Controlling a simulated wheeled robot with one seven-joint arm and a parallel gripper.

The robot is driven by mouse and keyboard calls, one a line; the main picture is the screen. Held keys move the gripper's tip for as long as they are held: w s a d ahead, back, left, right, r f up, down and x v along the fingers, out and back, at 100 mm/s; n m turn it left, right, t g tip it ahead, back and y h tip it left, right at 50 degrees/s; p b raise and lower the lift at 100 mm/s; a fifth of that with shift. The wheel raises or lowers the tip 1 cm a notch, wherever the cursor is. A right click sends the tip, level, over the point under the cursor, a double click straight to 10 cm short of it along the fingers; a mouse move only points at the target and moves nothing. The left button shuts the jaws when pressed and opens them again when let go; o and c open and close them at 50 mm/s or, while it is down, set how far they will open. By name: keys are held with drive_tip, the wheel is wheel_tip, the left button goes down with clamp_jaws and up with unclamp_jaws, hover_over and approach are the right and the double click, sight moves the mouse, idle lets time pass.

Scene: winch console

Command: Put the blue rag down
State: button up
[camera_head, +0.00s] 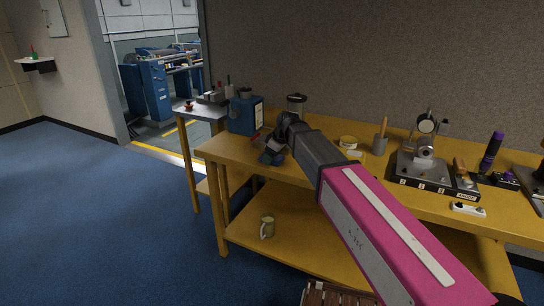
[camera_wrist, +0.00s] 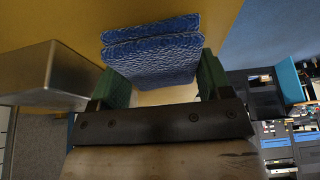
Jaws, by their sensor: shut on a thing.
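The blue rag (camera_wrist: 155,50) is folded, with a textured surface. It sits between the green fingers of my gripper (camera_wrist: 162,78) in the wrist view, and the gripper is shut on it. In the head view my gripper (camera_head: 277,145) is over the left part of the yellow workbench (camera_head: 228,150), with the dark blue rag (camera_head: 269,158) at its end. I cannot tell whether the rag touches the bench top. My arm hides part of the bench behind it.
A blue box (camera_head: 243,115) stands on the bench left of my gripper. A mug (camera_head: 267,227) is on the lower shelf.

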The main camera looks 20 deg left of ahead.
drive_tip(key=o, duration=0.8)
drive_tip(key=shift+d+f, duration=0.1)
drive_tip(key=shift+f, duration=0.1)
drive_tip(key=shift+s, duration=0.15)
drive_tip(key=shift+s+f, duration=0.1)
drive_tip(key=shift+s, duration=0.1)
drive_tip(key=shift+c, duration=0.2)
drive_tip(key=shift+o, duration=0.3)
drive_tip(key=w+v, duration=0.1)
drive_tip(key=v, duration=1.1)
drive_tip(key=shift+r, duration=0.45)
drive_tip(key=shift+s, duration=0.15)
drive_tip(key=shift+s, duration=0.1)
